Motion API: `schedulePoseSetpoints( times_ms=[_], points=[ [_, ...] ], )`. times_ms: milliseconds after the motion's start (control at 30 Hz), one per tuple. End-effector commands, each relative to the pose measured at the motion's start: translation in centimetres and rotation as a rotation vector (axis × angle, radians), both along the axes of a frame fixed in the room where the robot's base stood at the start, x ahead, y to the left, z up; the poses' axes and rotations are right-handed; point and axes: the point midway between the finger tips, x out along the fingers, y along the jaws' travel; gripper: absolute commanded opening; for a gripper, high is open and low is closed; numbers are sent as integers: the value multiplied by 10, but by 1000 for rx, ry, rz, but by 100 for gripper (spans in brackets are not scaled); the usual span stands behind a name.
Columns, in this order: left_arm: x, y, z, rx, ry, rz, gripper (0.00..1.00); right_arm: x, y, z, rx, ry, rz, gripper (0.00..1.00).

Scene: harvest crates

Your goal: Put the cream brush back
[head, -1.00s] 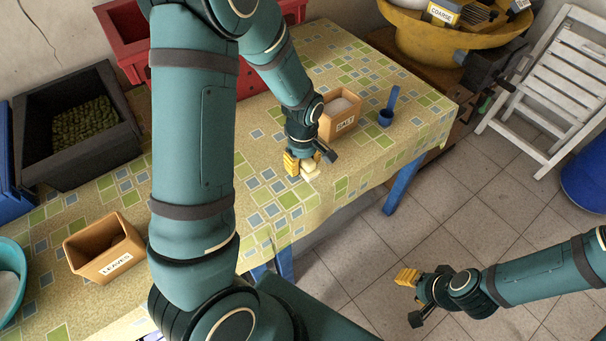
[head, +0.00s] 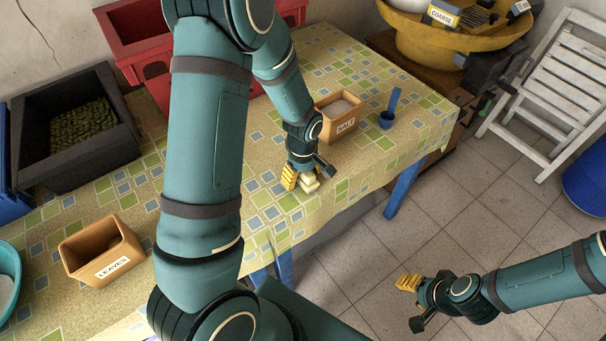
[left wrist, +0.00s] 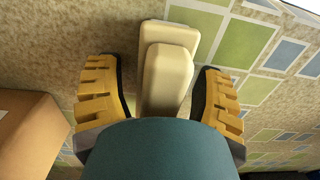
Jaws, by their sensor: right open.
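The cream brush (head: 310,185) lies on the patterned tablecloth near the table's front edge. In the left wrist view the cream brush (left wrist: 168,72) is a pale block with a narrower raised part, lying between my fingers. My left gripper (head: 303,181) is low over it and open, with a finger on each side. The left wrist view shows my left gripper (left wrist: 168,98) with small gaps beside the raised part; its lower end is hidden by my wrist. My right gripper (head: 411,303) is open and empty above the tiled floor.
A SALT box (head: 345,125) and a blue scoop (head: 387,119) stand behind my left gripper. A LEAVES box (head: 112,268), a dark crate (head: 35,160) and a red crate (head: 128,30) are to the left.

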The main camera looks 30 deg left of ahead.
Motion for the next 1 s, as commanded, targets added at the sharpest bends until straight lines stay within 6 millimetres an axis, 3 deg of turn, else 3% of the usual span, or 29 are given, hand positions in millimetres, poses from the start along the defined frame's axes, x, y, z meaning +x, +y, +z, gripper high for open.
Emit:
schedulePoseSetpoints(
  times_ms=[333,800,1000],
  points=[
    [1,0,10,0,-2,1,68,-1,0,5,0,2,1,45],
    [0,0,100,0,-3,0,68,-5,1,28,3,12,2,45],
    [0,0,120,1,-1,0,68,-4,0,32,1,9,0,45]
  ],
)
